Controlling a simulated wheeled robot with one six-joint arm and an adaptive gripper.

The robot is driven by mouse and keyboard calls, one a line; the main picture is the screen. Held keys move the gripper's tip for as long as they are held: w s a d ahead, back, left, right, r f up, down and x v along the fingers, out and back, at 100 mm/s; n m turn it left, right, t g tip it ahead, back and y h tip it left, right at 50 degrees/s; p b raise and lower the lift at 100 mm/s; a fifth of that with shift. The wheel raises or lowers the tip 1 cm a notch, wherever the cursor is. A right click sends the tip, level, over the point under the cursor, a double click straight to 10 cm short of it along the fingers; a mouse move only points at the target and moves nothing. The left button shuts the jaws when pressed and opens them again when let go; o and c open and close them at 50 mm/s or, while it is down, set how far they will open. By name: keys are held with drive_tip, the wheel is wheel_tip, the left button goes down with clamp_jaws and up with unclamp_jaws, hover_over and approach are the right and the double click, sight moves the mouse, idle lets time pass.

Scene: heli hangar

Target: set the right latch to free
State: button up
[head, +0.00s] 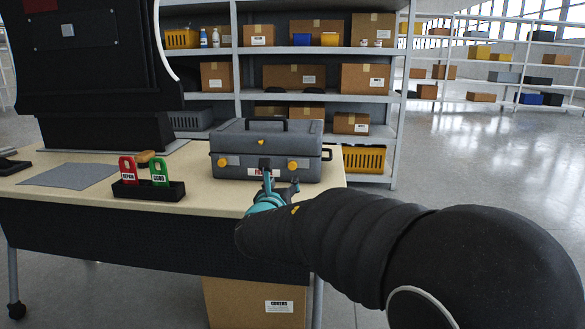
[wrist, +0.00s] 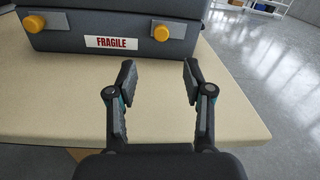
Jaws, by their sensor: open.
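A grey case (head: 265,150) with a dark top handle stands closed on the table. Its front has two latches with round yellow knobs on grey plates. The right latch (head: 293,165) also shows in the wrist view (wrist: 161,33), its plate reaching right from the knob. The left latch (head: 222,163) is at the upper left in the wrist view (wrist: 33,23). A FRAGILE label (wrist: 111,43) sits between them. My gripper (head: 281,181) is open and empty, just before the case. In the wrist view its fingers (wrist: 159,70) are apart, below and in line with the right latch, not touching it.
A black holder (head: 148,190) with a red tag (head: 127,170) and a green tag (head: 159,172) stands left of the case. A grey sheet (head: 70,174) lies farther left. The tabletop (wrist: 250,118) is bare around the gripper. Shelves (head: 345,88) with boxes stand behind.

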sight(292, 166)
drive_tip(key=w, duration=0.8)
drive_tip(key=w+d+p, duration=0.1)
drive_tip(key=w, duration=0.3)
drive_tip(key=shift+d, duration=0.1)
clamp_jaws()
